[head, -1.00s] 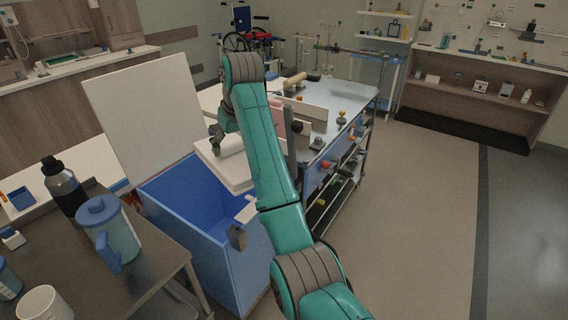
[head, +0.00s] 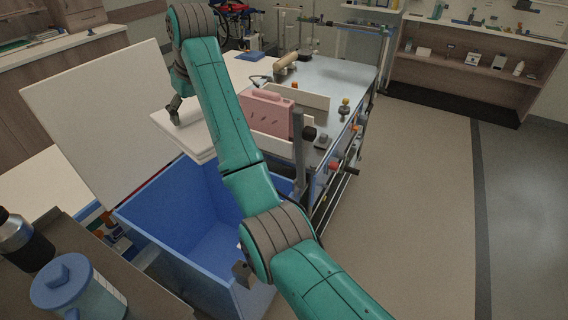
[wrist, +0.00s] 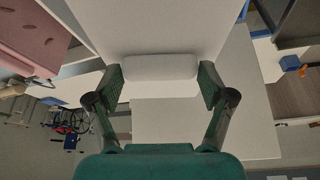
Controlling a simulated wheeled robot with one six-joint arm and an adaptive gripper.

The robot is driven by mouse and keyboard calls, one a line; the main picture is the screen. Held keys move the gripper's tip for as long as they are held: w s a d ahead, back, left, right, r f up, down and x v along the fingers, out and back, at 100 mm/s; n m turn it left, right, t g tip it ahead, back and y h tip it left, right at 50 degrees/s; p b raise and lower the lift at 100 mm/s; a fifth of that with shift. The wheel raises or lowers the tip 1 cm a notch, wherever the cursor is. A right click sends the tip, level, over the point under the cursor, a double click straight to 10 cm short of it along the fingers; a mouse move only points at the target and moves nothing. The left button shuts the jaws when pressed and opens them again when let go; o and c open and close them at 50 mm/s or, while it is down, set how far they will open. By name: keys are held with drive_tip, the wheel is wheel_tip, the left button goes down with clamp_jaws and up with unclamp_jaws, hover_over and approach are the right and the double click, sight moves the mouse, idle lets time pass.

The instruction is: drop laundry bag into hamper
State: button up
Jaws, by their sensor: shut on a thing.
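My gripper (head: 174,112) is at the far side of the blue hamper (head: 165,240), which stands open with its white lid (head: 95,125) raised on the left. In the wrist view my gripper (wrist: 161,82) has its fingers at both ends of a white rounded bar, which looks like the handle of the white laundry bag (wrist: 160,30). In the head view the pale, slab-like bag (head: 190,138) shows below the fingers, over or behind the hamper's far rim; I cannot tell which. My arm hides part of the bag and the hamper. The visible hamper interior looks empty.
A metal table (head: 335,78) with a pink case (head: 265,113) stands close behind and right of the hamper. A side table with a blue-lidded jug (head: 75,290) and dark bottle (head: 22,243) is at front left. Open floor (head: 430,210) lies right.

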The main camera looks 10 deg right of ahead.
sight(194, 117)
drive_tip(key=shift+f, duration=1.55)
drive_tip(key=o, duration=1.2)
